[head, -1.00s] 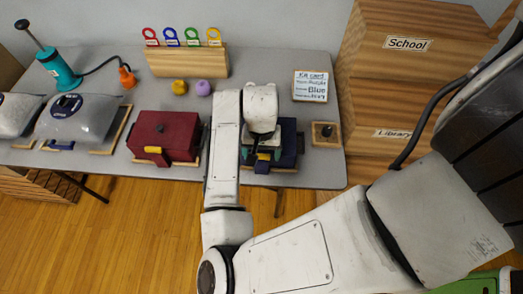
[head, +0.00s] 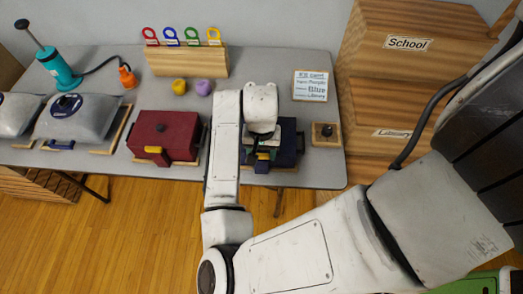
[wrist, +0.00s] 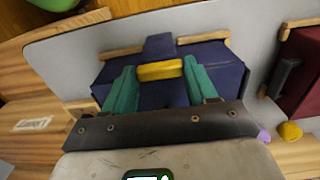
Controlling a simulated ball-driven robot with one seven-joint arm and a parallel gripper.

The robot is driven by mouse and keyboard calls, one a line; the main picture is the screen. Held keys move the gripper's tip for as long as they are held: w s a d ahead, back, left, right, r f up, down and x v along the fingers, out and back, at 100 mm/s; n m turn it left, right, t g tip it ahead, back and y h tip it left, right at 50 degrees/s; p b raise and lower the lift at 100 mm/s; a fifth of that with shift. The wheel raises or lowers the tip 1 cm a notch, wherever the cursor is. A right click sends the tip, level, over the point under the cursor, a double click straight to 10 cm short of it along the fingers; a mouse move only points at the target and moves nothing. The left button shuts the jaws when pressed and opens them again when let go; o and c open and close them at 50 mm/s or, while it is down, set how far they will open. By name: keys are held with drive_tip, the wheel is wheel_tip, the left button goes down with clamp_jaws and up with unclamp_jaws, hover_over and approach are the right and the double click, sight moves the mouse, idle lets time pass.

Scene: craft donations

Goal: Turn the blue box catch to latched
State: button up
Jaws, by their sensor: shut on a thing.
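The blue box (wrist: 160,95) sits on the table, in a wooden-edged holder, with its front towards me. In the head view the blue box (head: 289,146) is partly hidden by my arm. Its catch is a yellow bar (wrist: 160,70), lying crosswise in the wrist view beside a dark blue tab (wrist: 159,46). My gripper (wrist: 161,76) has teal fingers on either side of the yellow bar and is shut on it. In the head view my gripper (head: 262,153) is at the box's front, and the finger contact is small and hard to see.
A dark red box (head: 165,136) with a similar yellow catch stands to the left. Behind are a rack with coloured tags (head: 187,62), a yellow and a purple lump, and a card (head: 310,86). A wooden block (head: 326,134) with a knob stands at right, near stacked wooden crates.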

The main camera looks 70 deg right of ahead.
drive_tip(key=m+b, duration=0.1)
drive_tip(key=m, duration=0.3)
drive_tip(key=shift+m, duration=0.4)
drive_tip(key=m+b, duration=0.2)
drive_tip(key=m, duration=0.2)
drive_tip(key=shift+f+m, duration=0.1)
drive_tip(key=shift+m, duration=0.2)
drive_tip(key=m+b, duration=0.1)
drive_tip(key=m, duration=0.3)
drive_tip(key=shift+m+b, duration=0.9)
drive_tip(key=shift+m, duration=1.4)
drive_tip(key=o, duration=1.1)
drive_tip(key=shift+c, duration=0.2)
